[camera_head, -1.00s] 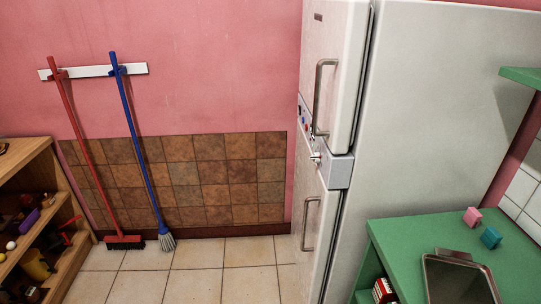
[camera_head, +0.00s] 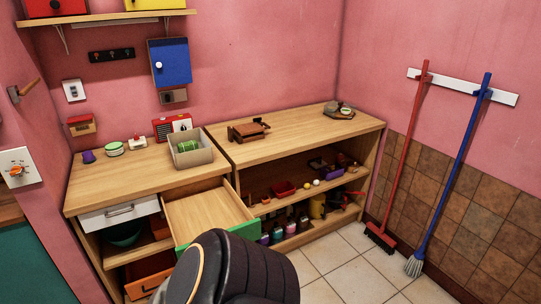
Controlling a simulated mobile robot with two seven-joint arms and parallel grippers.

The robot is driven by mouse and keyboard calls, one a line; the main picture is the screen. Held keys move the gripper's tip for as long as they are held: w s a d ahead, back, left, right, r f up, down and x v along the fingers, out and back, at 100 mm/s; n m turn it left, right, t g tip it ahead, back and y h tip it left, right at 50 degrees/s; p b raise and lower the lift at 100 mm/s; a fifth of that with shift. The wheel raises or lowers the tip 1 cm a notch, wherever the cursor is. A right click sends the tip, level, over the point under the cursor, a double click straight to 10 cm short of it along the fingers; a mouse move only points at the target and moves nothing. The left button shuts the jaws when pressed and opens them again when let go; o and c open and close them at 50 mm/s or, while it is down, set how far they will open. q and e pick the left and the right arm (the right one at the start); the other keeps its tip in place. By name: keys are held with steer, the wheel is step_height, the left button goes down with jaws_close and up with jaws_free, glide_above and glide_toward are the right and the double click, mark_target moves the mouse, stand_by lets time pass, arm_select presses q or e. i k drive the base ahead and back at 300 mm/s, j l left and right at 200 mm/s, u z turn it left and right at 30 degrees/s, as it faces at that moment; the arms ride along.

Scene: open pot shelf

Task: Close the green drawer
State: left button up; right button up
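The green drawer (camera_head: 252,230) is pulled open from the wooden counter at the left of centre. Its wooden inside (camera_head: 207,212) faces up and looks empty. Part of its green front shows; the rest is hidden behind a dark rounded shape (camera_head: 250,268) at the bottom, which I cannot identify for sure. Neither of my grippers shows in the head view.
A white drawer (camera_head: 105,216) sits shut left of the green one. An orange drawer (camera_head: 147,279) is below. A grey bin (camera_head: 192,150) stands on the counter above.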

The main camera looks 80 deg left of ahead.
mark_target(191, 211)
steer(key=u, duration=2.95)
